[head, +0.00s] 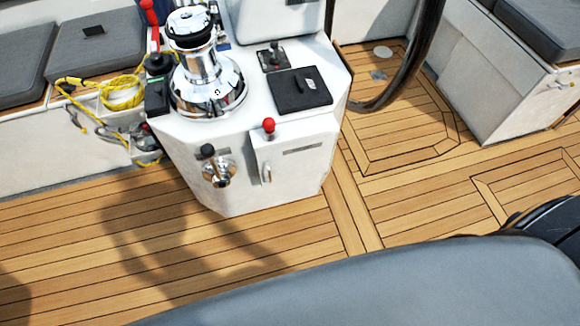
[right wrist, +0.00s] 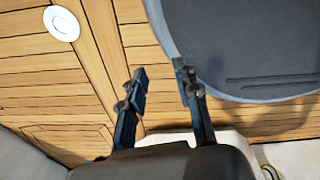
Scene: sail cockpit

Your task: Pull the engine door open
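The engine door appears to be the small white panel (head: 300,165) on the front of the white console (head: 225,190) in the head view. It has a slim silver upright handle (head: 266,173) near its left edge and a dark slot near its top. The panel looks shut. My right gripper (right wrist: 160,84) shows in the right wrist view with its two dark fingers apart and nothing between them. It is above the wooden deck, and the door's handle is not visible there. Neither gripper shows in the head view; my left gripper is out of sight.
A red-knobbed lever (head: 268,126) stands just above the door, and a black-knobbed chrome lever (head: 217,167) is left of it. A chrome winch (head: 205,75) tops the console. A dark steering wheel rim (head: 412,60) is at right. The teak deck (head: 200,255) before the console is clear.

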